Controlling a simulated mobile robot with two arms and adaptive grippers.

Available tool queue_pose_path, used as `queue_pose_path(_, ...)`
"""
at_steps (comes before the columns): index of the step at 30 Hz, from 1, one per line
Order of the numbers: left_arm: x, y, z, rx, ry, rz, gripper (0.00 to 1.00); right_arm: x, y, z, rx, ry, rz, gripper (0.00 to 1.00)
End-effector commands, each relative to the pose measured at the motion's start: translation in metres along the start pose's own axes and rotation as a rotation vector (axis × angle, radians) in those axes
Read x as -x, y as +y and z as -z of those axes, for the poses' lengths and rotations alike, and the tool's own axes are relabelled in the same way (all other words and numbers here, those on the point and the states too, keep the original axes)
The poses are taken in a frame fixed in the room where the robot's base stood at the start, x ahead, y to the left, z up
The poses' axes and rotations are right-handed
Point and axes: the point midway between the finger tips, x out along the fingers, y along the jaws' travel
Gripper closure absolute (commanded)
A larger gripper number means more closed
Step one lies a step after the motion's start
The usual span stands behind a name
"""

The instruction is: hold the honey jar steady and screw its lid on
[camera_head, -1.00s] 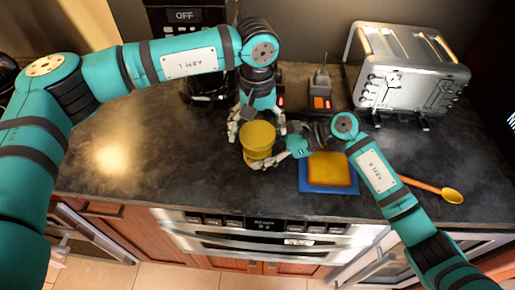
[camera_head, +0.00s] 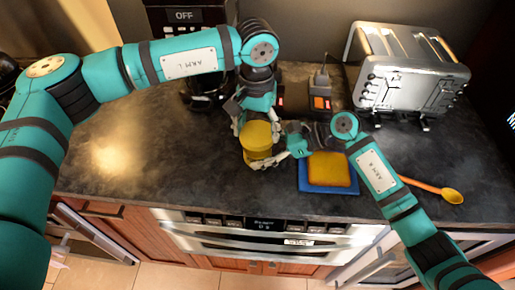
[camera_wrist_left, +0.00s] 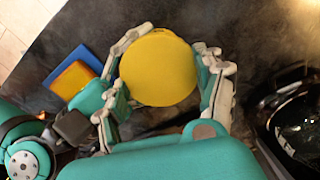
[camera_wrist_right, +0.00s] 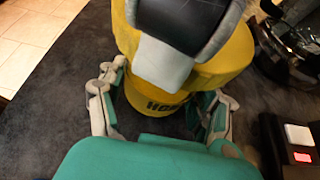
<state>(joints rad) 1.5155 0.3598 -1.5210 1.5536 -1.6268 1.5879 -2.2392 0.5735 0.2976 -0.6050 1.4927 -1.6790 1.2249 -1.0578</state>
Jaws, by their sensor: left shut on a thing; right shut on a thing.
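The yellow honey jar (camera_head: 262,153) stands upright on the dark counter, with its yellow lid (camera_head: 257,133) on top. My left gripper (camera_head: 256,126) comes from above and is shut on the lid, a finger on each side; the round lid top (camera_wrist_left: 158,70) fills the space between the fingers in the left wrist view. My right gripper (camera_head: 268,153) comes from the right and is shut around the jar body below the lid. In the right wrist view, the jar's dark lettering (camera_wrist_right: 165,104) shows under the lid (camera_wrist_right: 215,68). I cannot tell how tightly the lid sits.
A yellow-orange sponge-like block (camera_head: 330,168) lies on a blue mat (camera_head: 345,190) right of the jar. Counter space to the left is clear.

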Motion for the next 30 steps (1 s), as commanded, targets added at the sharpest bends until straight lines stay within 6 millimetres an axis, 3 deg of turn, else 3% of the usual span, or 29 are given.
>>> queue_pose_path(6,-0.0001,-0.0003,-0.0001,-0.267,-0.003,-0.004,0.69,-0.0001,0.0,0.0004,-0.001,0.0,0.0,0.92)
queue_pose_path(13,0.0,-0.0005,0.0,-0.415,-0.004,-0.005,0.69,0.0001,-0.0001,0.0005,-0.001,0.0,0.0,0.92)
queue_pose_path(21,0.0001,-0.0008,0.0,-0.724,-0.006,-0.007,0.69,0.0003,-0.0003,0.0006,-0.001,0.0,0.001,0.92)
queue_pose_path(29,0.0002,-0.0013,0.0001,-0.755,-0.007,-0.006,0.69,0.0006,-0.0004,0.0007,0.0,0.001,0.001,0.92)
queue_pose_path(30,0.0002,-0.0013,0.0001,-0.755,-0.007,-0.006,0.25,0.0006,-0.0004,0.0008,-0.001,0.001,0.001,0.92)
